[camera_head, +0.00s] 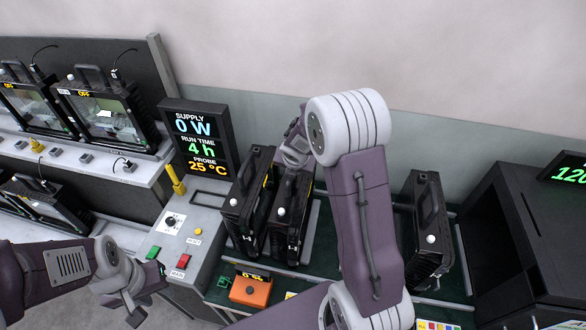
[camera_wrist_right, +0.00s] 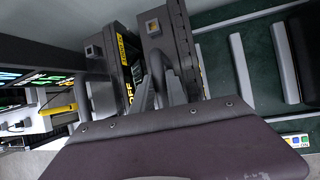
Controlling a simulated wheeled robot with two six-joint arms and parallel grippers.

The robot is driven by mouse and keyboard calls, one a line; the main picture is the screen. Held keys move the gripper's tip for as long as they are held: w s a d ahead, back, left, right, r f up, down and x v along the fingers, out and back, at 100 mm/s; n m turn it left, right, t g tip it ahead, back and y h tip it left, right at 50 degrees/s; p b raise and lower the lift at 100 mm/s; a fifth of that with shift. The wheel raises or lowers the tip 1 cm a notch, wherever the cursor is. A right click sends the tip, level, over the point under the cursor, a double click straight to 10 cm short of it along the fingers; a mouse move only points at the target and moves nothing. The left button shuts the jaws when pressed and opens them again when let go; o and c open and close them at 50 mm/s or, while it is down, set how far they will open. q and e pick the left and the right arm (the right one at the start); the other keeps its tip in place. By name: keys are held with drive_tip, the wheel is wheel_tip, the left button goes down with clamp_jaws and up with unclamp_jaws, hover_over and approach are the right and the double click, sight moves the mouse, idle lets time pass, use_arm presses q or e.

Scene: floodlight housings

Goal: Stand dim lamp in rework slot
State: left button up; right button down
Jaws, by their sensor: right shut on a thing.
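Two black floodlight housings stand upright side by side on the green rack (camera_head: 332,250): the left lamp (camera_head: 241,205) and the right lamp (camera_head: 289,222). My right gripper (camera_head: 293,160) is shut on the right lamp's top handle; my arm hides part of that area. In the right wrist view, the gripper (camera_wrist_right: 163,90) closes around the handle of the held lamp (camera_wrist_right: 165,35), beside the other lamp (camera_wrist_right: 105,45). No lit face shows, so which is dim cannot be told. No slot is readable as rework. My left gripper (camera_head: 148,296) is open and empty by the control panel.
Another lamp (camera_head: 428,235) stands on the rack, right of my arm, near a dark box (camera_head: 510,235). A display (camera_head: 198,142) reads 0 W, 4 h, 25 °C. An orange box (camera_head: 250,291) sits at the rack's front. Green rack floor shows between grey dividers.

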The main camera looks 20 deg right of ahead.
drive_tip(key=c, duration=1.3)
unclamp_jaws()
drive_tip(key=shift+o, duration=0.2)
drive_tip(key=shift+s+a, duration=0.1)
drive_tip(key=shift+s, duration=0.05)
drive_tip(key=shift+s+f, duration=0.15)
drive_tip(key=shift+r, duration=0.35)
drive_tip(key=p+v, duration=0.3)
drive_tip(key=v, duration=0.5)
drive_tip(key=shift+s+r+p, duration=0.2)
drive_tip(key=shift+r+p, duration=0.1)
drive_tip(key=shift+w, duration=0.1)
